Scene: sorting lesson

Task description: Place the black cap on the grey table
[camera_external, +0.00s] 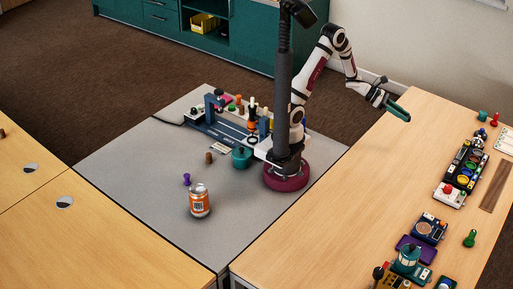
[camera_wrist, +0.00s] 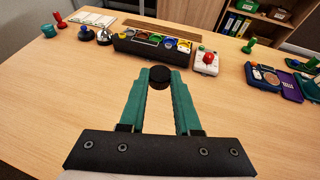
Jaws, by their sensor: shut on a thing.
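My gripper (camera_wrist: 160,78) has teal fingers and is shut on a small round black cap (camera_wrist: 159,74), held between the fingertips. In the external view my gripper (camera_external: 398,111) is over the left edge of the right wooden table, and the cap is too small to make out there. The wooden table top lies beneath the cap in the wrist view. The grey table (camera_external: 125,165) is left of my gripper in the external view, around my arm's base.
On the grey table are an orange can (camera_external: 200,201), a purple peg (camera_external: 187,180), a brown cork (camera_external: 209,158), a teal pot (camera_external: 241,157) and a cluttered blue rack (camera_external: 215,128). Its left part is bare. A black sorting tray (camera_wrist: 150,47) stands on the wooden table (camera_external: 330,215).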

